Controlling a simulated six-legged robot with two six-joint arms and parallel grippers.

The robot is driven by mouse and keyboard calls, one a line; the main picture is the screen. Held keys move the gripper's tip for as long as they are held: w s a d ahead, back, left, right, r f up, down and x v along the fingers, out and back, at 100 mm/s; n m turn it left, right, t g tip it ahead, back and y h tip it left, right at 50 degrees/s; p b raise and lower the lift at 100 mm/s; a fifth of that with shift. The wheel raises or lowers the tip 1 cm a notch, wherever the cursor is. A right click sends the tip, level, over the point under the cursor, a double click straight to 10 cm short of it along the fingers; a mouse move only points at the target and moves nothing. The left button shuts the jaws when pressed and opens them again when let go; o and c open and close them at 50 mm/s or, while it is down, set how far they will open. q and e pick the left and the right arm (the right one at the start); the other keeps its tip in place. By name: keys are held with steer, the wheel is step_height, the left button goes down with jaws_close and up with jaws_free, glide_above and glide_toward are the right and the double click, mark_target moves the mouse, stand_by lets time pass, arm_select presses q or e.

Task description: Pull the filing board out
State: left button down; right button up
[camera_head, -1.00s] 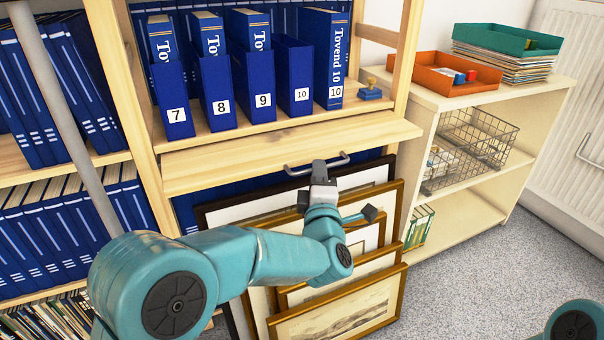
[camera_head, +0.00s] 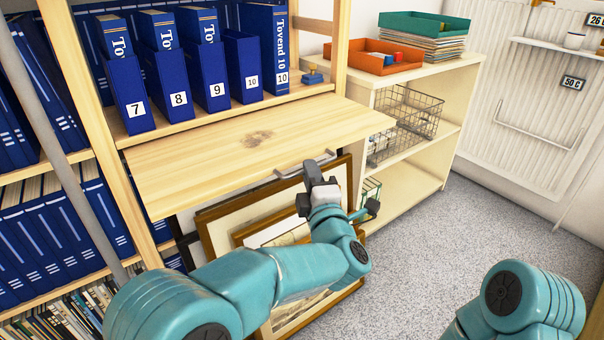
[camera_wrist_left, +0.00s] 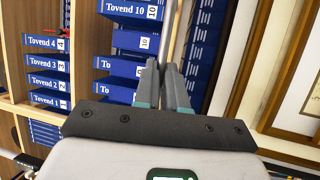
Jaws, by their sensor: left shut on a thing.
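The filing board (camera_head: 240,145) is a pale wooden board with a dark knot. In the head view it sticks out well beyond the shelf front, below the blue binders, and looks level. A grey metal bar handle (camera_head: 287,174) is on its front edge. My left gripper (camera_head: 314,172) is shut on the handle from the front, its jaws hiding the middle of the bar. In the left wrist view its two fingers (camera_wrist_left: 167,88) are close together; the grip itself is hard to make out there. Part of my right arm shows at the lower right, but its gripper is out of view.
Numbered blue binders (camera_head: 215,85) stand above the board. Framed prints (camera_head: 262,225) lean below it, behind my left arm. A low cabinet (camera_head: 417,172) with an orange tray (camera_head: 372,57) stands to the right. The grey floor (camera_head: 435,230) in front is clear.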

arm_select(q)
steer(key=shift+s+d, duration=0.35)
steer(key=shift+s, duration=0.15)
arm_select(e)
steer(key=shift+s+d+f, duration=0.2)
steer(key=shift+d, duration=0.1)
steer(key=shift+w, duration=0.1)
arm_select(q)
steer(key=c, duration=1.2)
jaws_free()
arm_select(e)
steer(key=shift+d+f, duration=0.1)
